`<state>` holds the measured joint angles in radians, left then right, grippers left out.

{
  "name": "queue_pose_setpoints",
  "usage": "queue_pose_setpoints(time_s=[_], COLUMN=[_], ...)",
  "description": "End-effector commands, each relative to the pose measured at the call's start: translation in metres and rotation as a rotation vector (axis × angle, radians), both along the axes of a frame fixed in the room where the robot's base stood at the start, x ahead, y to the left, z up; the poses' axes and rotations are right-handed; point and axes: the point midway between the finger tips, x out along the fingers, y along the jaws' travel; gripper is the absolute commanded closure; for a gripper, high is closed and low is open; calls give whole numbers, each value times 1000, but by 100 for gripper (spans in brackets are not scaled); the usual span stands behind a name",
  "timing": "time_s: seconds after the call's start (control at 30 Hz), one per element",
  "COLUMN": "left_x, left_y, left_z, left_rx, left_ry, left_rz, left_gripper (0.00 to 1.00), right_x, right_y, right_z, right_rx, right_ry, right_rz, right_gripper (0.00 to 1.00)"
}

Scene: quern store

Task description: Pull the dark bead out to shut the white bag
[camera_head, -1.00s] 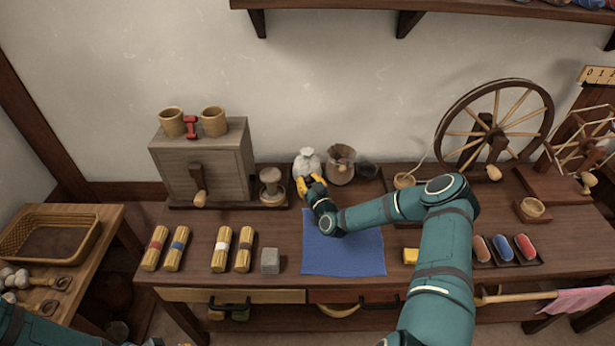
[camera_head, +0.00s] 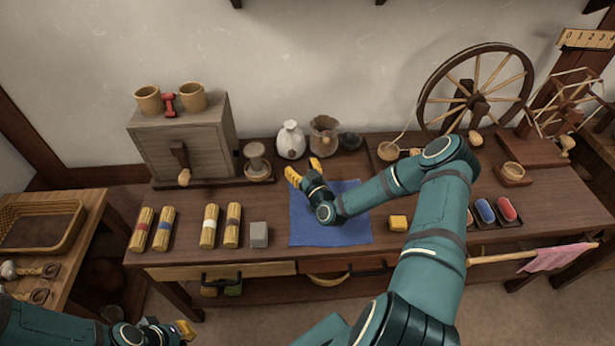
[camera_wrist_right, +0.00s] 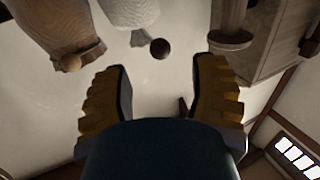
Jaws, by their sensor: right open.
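The white bag (camera_head: 291,140) stands upright at the back of the bench, its neck drawn in to a narrow tuft. It also shows upside down at the top of the right wrist view (camera_wrist_right: 130,12). The dark bead (camera_wrist_right: 160,49) is beside the bag's gathered mouth in that view. My right gripper (camera_head: 304,170) is open and empty, just in front of the bag and apart from it, above the back of the blue mat (camera_head: 335,232). In the wrist view, nothing is between its fingers. My left gripper (camera_head: 183,332) is low at the lower left, partly cut off, its jaws unclear.
A wooden stand (camera_head: 257,165) and a grey box mill (camera_head: 190,145) are to the left. A spinning wheel (camera_head: 475,90) stands at the right.

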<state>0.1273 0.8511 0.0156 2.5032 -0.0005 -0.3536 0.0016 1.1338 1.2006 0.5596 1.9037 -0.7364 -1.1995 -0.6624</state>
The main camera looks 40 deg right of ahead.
Motion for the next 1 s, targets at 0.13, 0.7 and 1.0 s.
queue_pose_setpoints(time_s=[0.13,0.7,1.0], left_x=[0,0,0], left_y=[0,0,0], left_z=[0,0,0], left_rx=[0,0,0], left_ry=[0,0,0], left_rz=[0,0,0], left_gripper=[100,100,100], right_x=[-28,-52,-52], right_y=[5,8,8], right_z=[0,0,0], right_rx=[0,0,0], right_ry=[1,-1,-1], right_rz=[1,0,0], right_gripper=[41,41,41])
